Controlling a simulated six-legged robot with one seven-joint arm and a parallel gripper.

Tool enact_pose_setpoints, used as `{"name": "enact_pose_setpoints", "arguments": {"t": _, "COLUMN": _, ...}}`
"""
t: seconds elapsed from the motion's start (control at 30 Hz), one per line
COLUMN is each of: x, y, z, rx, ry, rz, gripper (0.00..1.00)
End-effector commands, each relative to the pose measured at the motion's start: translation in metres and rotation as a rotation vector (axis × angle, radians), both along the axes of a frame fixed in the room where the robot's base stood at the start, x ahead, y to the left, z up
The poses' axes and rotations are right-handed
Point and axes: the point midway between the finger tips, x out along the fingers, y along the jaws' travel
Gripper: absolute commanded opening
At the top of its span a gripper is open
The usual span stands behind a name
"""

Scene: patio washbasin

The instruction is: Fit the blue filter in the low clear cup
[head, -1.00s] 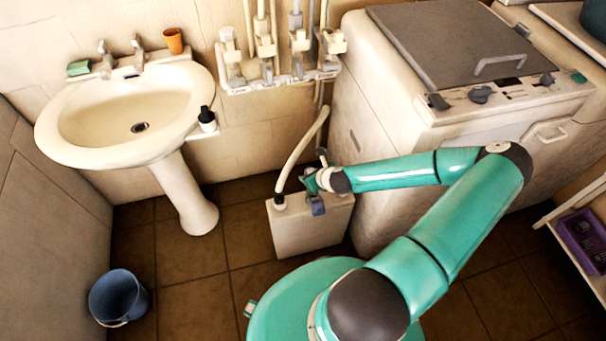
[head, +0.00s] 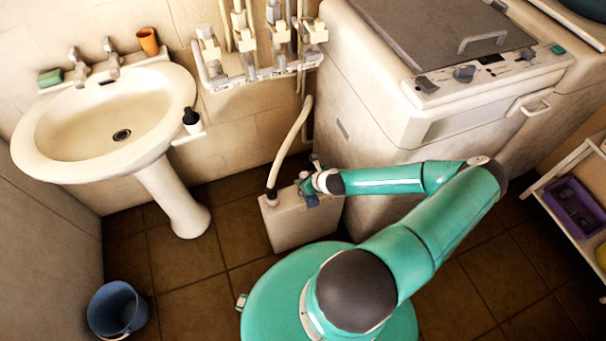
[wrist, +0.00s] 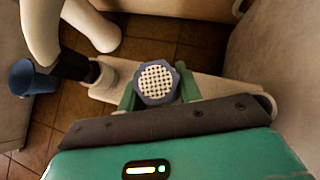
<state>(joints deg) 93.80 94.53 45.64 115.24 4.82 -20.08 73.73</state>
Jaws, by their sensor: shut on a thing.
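The blue filter (wrist: 156,84) is a blue-grey rim around a pale perforated disc. In the wrist view it sits between the two green fingers of my gripper (wrist: 158,90), which is shut on it. In the head view my gripper (head: 308,188) and the small blue filter (head: 312,201) show in front of the upper part of a pale tank. I cannot tell whether the filter touches the tank. I cannot pick out the low clear cup for certain; pale fittings (head: 250,72) with pipes are on the wall behind.
The pale tank (head: 292,228) stands on the floor with a hose rising from its top. A washbasin (head: 60,160) is at left and a blue bucket (head: 117,309) at lower left. A cream machine (head: 375,100) is at right. Tiled floor between bucket and tank is clear.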

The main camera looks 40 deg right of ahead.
Motion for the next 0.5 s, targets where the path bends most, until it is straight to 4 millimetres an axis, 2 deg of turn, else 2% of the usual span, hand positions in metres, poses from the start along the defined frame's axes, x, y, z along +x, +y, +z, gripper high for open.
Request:
{"name": "enact_pose_setpoints", "arguments": {"t": 0.13, "x": 0.0015, "y": 0.0019, "z": -0.0066, "rx": 0.001, "ry": 0.000, "rz": 0.001, "gripper": 0.12}}
{"name": "enact_pose_setpoints", "arguments": {"t": 0.5, "x": 0.0038, "y": 0.0031, "z": -0.0075, "rx": 0.000, "ry": 0.000, "rz": 0.001, "gripper": 0.12}}
